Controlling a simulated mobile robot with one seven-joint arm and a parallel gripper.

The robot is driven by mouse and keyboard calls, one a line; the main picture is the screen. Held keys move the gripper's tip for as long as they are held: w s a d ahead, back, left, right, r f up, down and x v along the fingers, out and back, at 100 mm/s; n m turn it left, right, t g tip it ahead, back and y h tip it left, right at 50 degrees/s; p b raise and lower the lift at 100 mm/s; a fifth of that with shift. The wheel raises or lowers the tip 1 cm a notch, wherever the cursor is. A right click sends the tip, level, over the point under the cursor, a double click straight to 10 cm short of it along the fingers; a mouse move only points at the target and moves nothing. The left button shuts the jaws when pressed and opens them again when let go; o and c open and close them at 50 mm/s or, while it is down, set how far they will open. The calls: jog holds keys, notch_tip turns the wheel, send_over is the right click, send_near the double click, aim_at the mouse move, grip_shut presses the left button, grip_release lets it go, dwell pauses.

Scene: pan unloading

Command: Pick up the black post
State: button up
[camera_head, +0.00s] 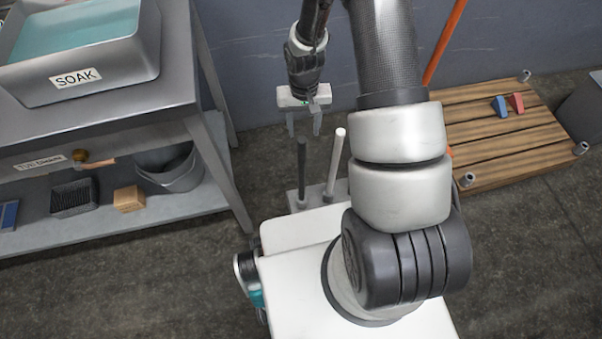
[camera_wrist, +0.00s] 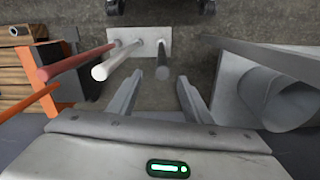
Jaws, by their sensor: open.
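The black post (camera_head: 302,168) stands upright on a light base plate (camera_head: 312,192), left of a white post (camera_head: 335,160). In the wrist view the black post (camera_wrist: 162,62) is the rightmost of three, beside the white post (camera_wrist: 118,60) and a red post (camera_wrist: 75,63). The red post is not seen in the head view, where my arm covers that area. My gripper (camera_head: 303,130) is open and empty, pointing down close to the black post's top. In the wrist view the post's top shows between my fingertips (camera_wrist: 160,77); the exact height gap is unclear.
A metal bench with a SOAK basin (camera_head: 85,50) stands at left, with a bucket (camera_head: 172,168) and a cardboard-coloured block (camera_head: 129,198) on its lower shelf. A wooden slatted platform (camera_head: 490,140) is at right. An orange pole (camera_head: 446,40) rises beside my arm.

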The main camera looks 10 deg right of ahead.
aim_at(302, 154)
notch_tip(302, 154, down, 9)
jog(key=shift+r+b, duration=0.2)
jog(key=shift+b, duration=0.75)
jog(key=f, duration=0.1)
jog(key=f+b, duration=0.1)
jog(key=f, duration=0.1)
jog(key=f+b, duration=0.1)
jog(key=f, duration=0.1)
jog(key=shift+a+f, duration=0.15)
jog(key=shift+a, duration=0.1)
grip_shut()
